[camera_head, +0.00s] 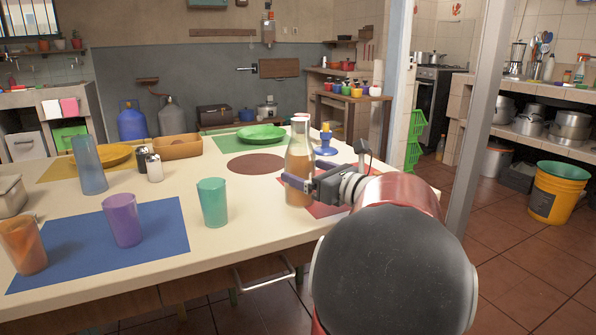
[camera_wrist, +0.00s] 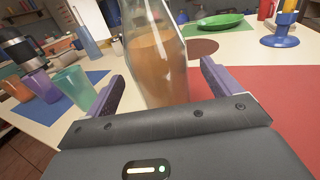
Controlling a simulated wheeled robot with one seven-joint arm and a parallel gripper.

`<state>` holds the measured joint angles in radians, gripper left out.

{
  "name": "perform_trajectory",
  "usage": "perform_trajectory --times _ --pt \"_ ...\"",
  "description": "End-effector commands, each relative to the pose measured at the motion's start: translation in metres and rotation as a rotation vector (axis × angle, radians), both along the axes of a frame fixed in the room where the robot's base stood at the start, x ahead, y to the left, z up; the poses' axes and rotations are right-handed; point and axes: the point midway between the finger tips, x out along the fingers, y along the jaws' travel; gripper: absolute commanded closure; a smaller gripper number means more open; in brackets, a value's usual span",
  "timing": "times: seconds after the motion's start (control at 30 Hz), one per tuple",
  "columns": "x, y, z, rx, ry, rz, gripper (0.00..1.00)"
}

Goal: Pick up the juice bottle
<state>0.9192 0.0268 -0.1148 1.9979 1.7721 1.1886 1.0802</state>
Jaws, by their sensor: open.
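The juice bottle (camera_head: 299,168) is clear glass with orange-brown juice in its lower part. It stands upright on the cream tabletop, near the front right edge. My gripper (camera_head: 296,183) is at the bottle in the head view. In the wrist view the bottle (camera_wrist: 156,62) stands between the two purple fingers of my gripper (camera_wrist: 158,92), which are spread apart on either side of it. A gap shows beside the left finger; the right finger looks close to the glass, and I cannot tell if it touches. The bottle's top is cut off in the wrist view.
A green cup (camera_head: 213,203) stands left of the bottle, with a purple cup (camera_head: 122,220) farther left on a blue mat (camera_head: 165,225). A blue candle holder (camera_head: 326,142) and a green plate (camera_head: 262,133) are behind. A red mat (camera_wrist: 270,95) lies to the right.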

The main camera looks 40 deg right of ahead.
Motion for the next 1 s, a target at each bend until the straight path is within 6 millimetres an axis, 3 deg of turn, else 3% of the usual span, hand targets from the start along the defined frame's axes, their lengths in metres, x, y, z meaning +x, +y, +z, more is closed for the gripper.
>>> perform_trajectory --times 0.3,0.6,1.0 --pt "0.044 0.005 0.005 -0.001 0.001 0.003 0.11" --pt "0.048 0.005 0.004 -0.002 0.0 0.001 0.11" --pt "0.048 0.005 0.004 -0.002 0.0 0.001 0.63"
